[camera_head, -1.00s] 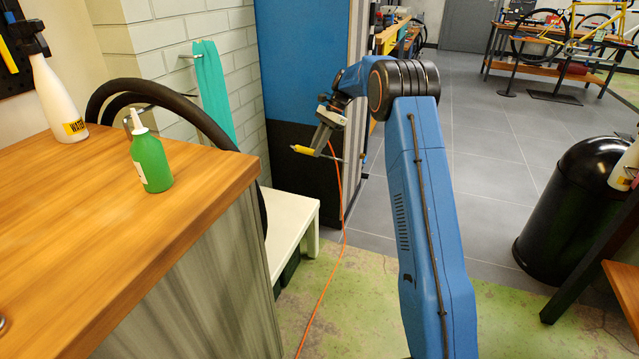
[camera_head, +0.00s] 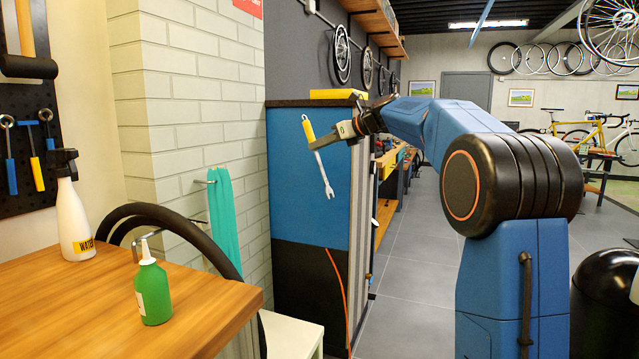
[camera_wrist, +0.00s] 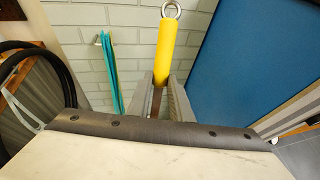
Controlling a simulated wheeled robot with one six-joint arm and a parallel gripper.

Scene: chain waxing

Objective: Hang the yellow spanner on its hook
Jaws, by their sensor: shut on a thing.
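The yellow spanner (camera_head: 308,131) has a yellow handle with a metal ring at its top and a silver open jaw at its lower end. My gripper (camera_head: 320,143) is shut on it just below the yellow part. The spanner is held in the air, nearly upright and slightly tilted, in front of the blue panel. In the wrist view the yellow handle (camera_wrist: 166,48) stands up from between the fingers (camera_wrist: 161,98), ring uppermost. A pegboard (camera_head: 25,115) at the far left holds several tools; I cannot tell which hook is the spanner's.
A wooden bench (camera_head: 70,320) bears a white spray bottle (camera_head: 76,220) and a green bottle (camera_head: 153,293). Black tyres (camera_head: 200,236) and a teal cloth (camera_head: 224,215) hang by the brick wall. The blue cabinet (camera_head: 285,165) stands beyond my gripper. Grey floor is open behind.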

